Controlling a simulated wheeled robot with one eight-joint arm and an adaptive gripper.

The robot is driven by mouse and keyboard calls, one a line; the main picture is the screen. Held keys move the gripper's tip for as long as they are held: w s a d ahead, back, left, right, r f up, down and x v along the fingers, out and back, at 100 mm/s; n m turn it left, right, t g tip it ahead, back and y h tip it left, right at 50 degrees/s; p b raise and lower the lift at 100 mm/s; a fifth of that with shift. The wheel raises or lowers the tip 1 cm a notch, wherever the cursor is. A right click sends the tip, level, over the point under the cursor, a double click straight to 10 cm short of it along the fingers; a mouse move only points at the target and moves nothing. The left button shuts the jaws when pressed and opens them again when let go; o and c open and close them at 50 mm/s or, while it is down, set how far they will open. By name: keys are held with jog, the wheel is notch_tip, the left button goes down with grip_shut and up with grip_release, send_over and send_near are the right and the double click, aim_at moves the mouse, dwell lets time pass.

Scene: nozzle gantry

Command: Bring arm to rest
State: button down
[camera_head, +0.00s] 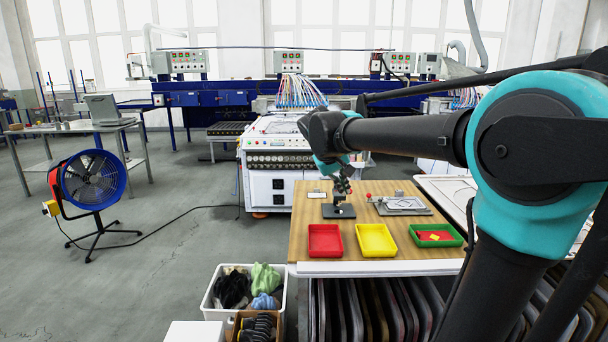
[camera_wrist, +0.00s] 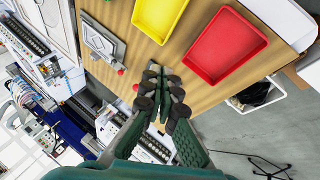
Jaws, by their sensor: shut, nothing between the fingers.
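My black and teal arm reaches from the right side of the head view across to the wooden table (camera_head: 375,240). My gripper (camera_head: 342,186) hangs over the back part of the table, near a small dark stand (camera_head: 339,211). In the wrist view my gripper (camera_wrist: 160,85) has its dark fingers together with nothing between them. The gripper partly hides what lies behind it, and I cannot tell its exact height above the table.
A red tray (camera_head: 325,241), a yellow tray (camera_head: 376,240) and a green tray (camera_head: 435,236) with red and yellow pieces line the front edge. A metal plate fixture (camera_head: 403,205) lies behind. A white bin (camera_head: 212,301) stands at left. A fan (camera_head: 94,180) stands on open floor.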

jog(key=s+d+f+m+y, duration=0.1)
jog(key=s+d+f+y, duration=0.1)
jog(key=s+f, duration=1)
jog(key=s+d+f+m+y, duration=0.2)
jog(key=s+d+f, duration=0.3)
jog(key=s+f, duration=0.7)
notch_tip(320, 180, down, 4)
jog(key=shift+s+d+r+g, duration=0.15)
jog(key=shift+r+g, duration=0.1)
jog(key=shift+g, duration=0.15)
